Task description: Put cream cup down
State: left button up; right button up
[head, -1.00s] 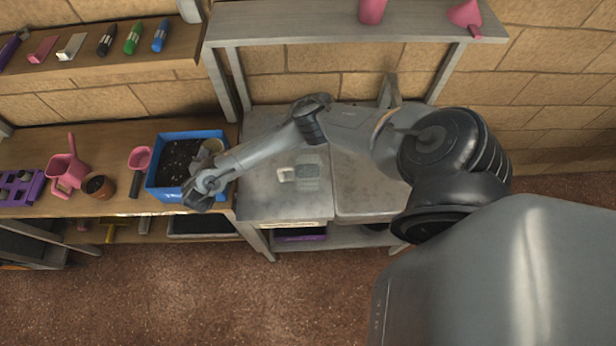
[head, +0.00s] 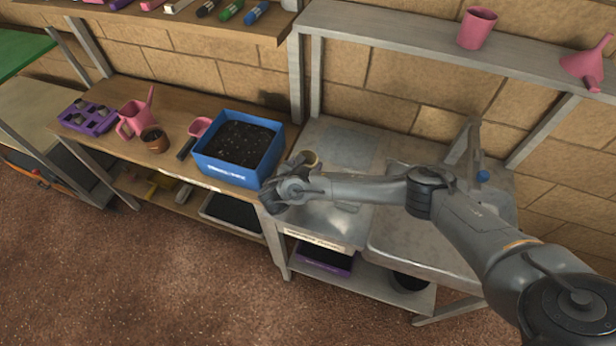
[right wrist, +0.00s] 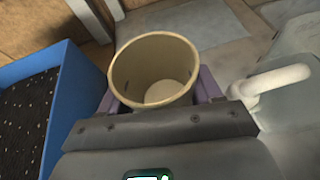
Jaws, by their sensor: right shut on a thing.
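The cream cup (right wrist: 155,72) is upright and looks empty inside in the right wrist view. My right gripper (right wrist: 158,100) is shut on it, with a finger on each side of the cup. I cannot tell whether the cup touches the table. My left gripper is not in view.
A blue box of dark soil (head: 238,148) stands on the wooden bench, close left of the cup. A white handled object (right wrist: 270,82) lies on the metal table, right of the gripper. A sink-like basin (head: 420,235) is further right. A shelf with a pink cup (head: 477,28) is above.

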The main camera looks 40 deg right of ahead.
jog(key=shift+f+b, duration=0.5)
jog(key=shift+f, duration=2.05)
jog(key=o, duration=0.8)
jog(key=shift+f, duration=0.15)
jog(key=shift+c, duration=0.2)
